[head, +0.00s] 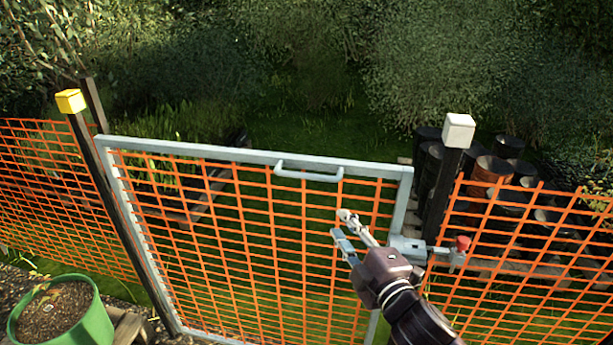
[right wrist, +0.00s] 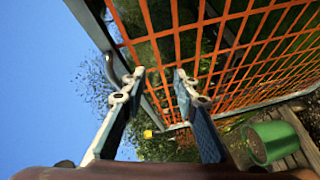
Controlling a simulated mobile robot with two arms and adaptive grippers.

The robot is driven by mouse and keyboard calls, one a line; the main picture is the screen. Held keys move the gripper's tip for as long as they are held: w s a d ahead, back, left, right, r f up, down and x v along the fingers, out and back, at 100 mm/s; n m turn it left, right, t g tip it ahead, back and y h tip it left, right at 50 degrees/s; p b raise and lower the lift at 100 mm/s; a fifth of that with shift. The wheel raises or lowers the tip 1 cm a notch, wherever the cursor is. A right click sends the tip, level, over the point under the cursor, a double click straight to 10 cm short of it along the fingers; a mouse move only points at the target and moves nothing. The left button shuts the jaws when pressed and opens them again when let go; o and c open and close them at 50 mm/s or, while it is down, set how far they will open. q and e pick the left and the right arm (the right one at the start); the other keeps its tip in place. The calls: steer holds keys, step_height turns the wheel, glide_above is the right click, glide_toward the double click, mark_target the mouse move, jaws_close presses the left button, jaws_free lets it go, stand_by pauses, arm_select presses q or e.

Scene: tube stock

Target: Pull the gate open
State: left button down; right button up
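The gate (head: 250,158) has a grey metal frame filled with orange mesh. It stands roughly in line with the fence, and a grey bar handle (head: 309,176) is on its top rail. A grey latch (head: 408,246) with a red knob (head: 463,242) sits at the gate's right side, near the white-capped post; I cannot tell whether its bolt is engaged. My right gripper (head: 341,224) is in front of the mesh, below and right of the handle, open and empty. In the right wrist view its fingers (right wrist: 160,82) are apart, with the gate frame and mesh beyond. My left gripper is out of view.
A yellow-capped post (head: 71,101) stands at the gate's left side, a white-capped post (head: 458,131) at its right. Orange mesh fence (head: 530,245) continues on both sides. A green pot (head: 75,325) is at the lower left. Dark pots and grass lie behind.

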mark_target(306, 176)
steer(key=w+a+r+n+y, duration=0.1)
steer(key=r+n, duration=0.1)
steer(key=a+r+n+y, duration=0.1)
steer(key=r+n+y, duration=0.1)
steer(key=n, duration=0.1)
steer(key=w+a+r+n+y, duration=0.1)
steer(key=a+r+n, duration=0.1)
steer(key=r, duration=0.1)
steer(key=shift+w+n+y, duration=0.3)
steer(key=shift+w+y, duration=0.05)
steer(key=shift+y, duration=0.05)
steer(key=p+x, duration=0.1)
steer(key=x, duration=0.6)
jaws_close()
